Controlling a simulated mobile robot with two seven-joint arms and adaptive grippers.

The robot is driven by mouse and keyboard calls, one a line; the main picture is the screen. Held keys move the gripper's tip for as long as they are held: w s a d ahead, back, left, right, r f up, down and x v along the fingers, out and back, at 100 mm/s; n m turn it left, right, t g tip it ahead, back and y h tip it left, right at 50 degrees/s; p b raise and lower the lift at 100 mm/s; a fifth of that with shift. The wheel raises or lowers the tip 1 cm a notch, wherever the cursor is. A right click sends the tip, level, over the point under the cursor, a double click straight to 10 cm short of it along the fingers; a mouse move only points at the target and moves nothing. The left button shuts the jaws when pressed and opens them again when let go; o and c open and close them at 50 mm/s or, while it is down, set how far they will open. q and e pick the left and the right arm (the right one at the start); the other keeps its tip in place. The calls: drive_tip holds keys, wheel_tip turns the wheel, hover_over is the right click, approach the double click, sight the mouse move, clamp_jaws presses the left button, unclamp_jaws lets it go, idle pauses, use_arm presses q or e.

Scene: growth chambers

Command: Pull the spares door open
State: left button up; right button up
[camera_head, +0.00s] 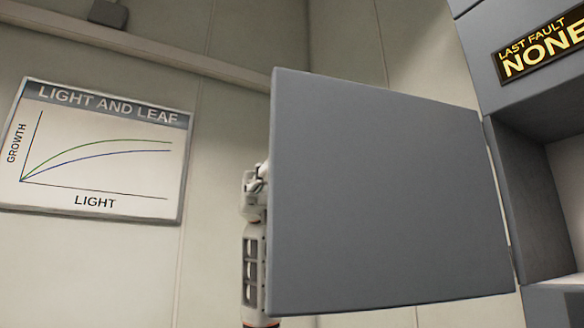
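The spares door (385,200) is a plain grey panel that fills the middle of the head view. It stands swung wide open, hinged along its right edge to the grey cabinet (510,165). The cabinet's opening shows at the right edge of the view. Part of one of my arms shows behind the door's left edge. Its gripper is hidden by the door, so I cannot see its fingers or whether it touches the door. No other gripper shows.
A "LAST FAULT NONE" display (541,45) is on the cabinet above the opening. A "LIGHT AND LEAF" chart (100,150) hangs on the pale wall at left. A rail (150,47) runs along the wall above it. No loose objects show.

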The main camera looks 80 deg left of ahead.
use_arm(q)
drive_tip(key=a, duration=1.2)
idle(0.6)
